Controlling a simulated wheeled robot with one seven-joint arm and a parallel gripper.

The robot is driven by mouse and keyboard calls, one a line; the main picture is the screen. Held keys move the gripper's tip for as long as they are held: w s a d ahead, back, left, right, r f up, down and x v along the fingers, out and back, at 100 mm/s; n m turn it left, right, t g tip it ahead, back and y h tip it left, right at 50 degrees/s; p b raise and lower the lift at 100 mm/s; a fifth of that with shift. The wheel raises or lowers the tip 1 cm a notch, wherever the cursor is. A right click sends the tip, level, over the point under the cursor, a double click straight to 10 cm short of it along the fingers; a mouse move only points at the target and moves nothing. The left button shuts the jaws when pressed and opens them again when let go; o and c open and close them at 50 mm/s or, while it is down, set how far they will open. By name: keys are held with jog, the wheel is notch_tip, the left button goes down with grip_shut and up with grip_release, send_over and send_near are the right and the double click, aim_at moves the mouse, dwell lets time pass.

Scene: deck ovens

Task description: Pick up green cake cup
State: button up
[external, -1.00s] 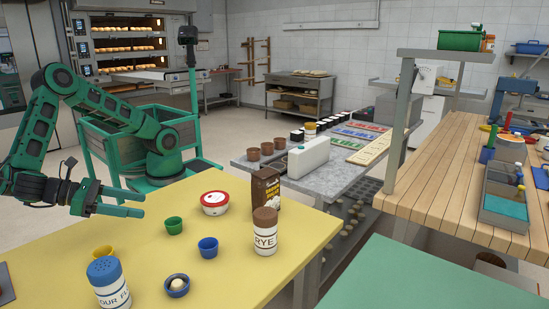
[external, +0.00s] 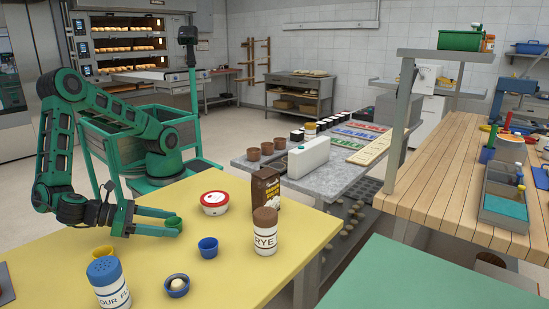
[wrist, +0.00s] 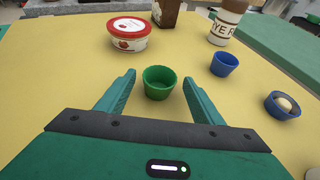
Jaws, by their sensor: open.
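The green cake cup (wrist: 159,84) stands upright on the yellow table. In the wrist view it sits between the tips of my open gripper (wrist: 159,92), with a gap to the finger on each side. In the external view my gripper (external: 178,223) is low over the table, and the green cake cup (external: 173,221) shows at its fingertips, partly hidden by them. I see nothing held in the fingers.
A blue cup (external: 208,247) stands close to the right. A blue bowl with a pale ball (external: 177,286), a yellow cup (external: 103,251) and a flour shaker (external: 108,283) are nearer. A red-lidded tub (external: 214,203), a brown carton (external: 265,189) and a rye shaker (external: 264,231) stand beyond.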

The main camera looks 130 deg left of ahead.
jog(key=shift+x, duration=1.2)
jog(key=c, duration=1)
jog(key=shift+c, duration=0.2)
jog(key=shift+r, duration=0.15)
